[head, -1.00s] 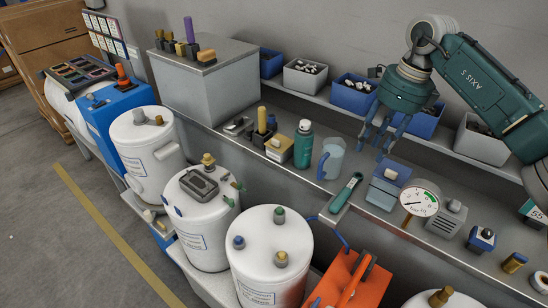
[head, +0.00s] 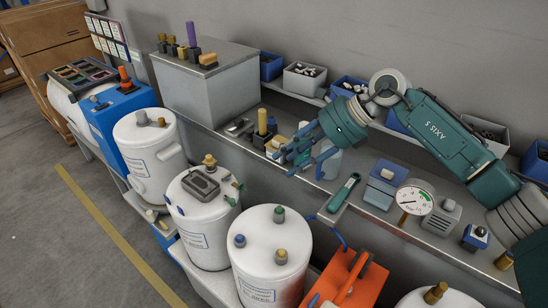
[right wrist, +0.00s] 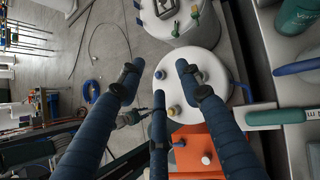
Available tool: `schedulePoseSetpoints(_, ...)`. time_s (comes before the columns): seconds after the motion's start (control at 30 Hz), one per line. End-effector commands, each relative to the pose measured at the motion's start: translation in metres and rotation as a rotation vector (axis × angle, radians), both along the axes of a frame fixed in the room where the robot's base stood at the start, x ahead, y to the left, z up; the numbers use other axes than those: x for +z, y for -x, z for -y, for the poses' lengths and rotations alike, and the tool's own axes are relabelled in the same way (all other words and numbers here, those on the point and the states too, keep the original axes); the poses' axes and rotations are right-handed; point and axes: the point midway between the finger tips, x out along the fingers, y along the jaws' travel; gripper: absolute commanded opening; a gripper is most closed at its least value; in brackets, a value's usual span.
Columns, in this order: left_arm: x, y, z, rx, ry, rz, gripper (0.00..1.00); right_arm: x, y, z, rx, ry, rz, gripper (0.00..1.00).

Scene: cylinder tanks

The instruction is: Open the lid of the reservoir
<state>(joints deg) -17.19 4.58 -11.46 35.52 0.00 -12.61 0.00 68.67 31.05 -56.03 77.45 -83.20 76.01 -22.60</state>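Several white cylinder tanks stand in a row below the bench, and I cannot tell which is the reservoir. The middle tank (head: 205,236) has a grey rectangular lid (head: 200,184) on top, which looks closed. It is partly in the right wrist view, its grey lid (right wrist: 166,8) cut by the top edge. The nearer tank (head: 270,262) has small knobs on top and also shows in the right wrist view (right wrist: 205,72). My right gripper (head: 291,155) is open and empty, above the bench, up and right of the grey lid. My left gripper is not in view.
A clear jug (head: 328,163) stands beside my gripper, partly hidden, and the teal bottle is mostly covered. A green-handled tool (head: 345,193), a gauge (head: 414,201) and an orange unit (head: 350,281) lie to the right. The floor (head: 70,240) at left is clear.

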Motion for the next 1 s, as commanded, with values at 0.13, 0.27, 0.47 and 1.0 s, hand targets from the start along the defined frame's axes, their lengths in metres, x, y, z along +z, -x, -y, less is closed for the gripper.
schedulePoseSetpoints(0.13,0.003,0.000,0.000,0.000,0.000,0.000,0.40,0.006,0.006,-0.022,-0.004,-0.083,-0.007,0.35)
schedulePoseSetpoints(0.27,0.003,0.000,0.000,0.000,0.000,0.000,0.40,0.010,0.009,-0.035,-0.010,-0.134,-0.011,0.35)
schedulePoseSetpoints(0.47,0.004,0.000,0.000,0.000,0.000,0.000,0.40,0.013,0.011,-0.043,-0.014,-0.166,-0.015,0.35)
schedulePoseSetpoints(1.0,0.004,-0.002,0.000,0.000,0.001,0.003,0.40,0.013,0.010,-0.042,-0.015,-0.167,-0.014,0.35)
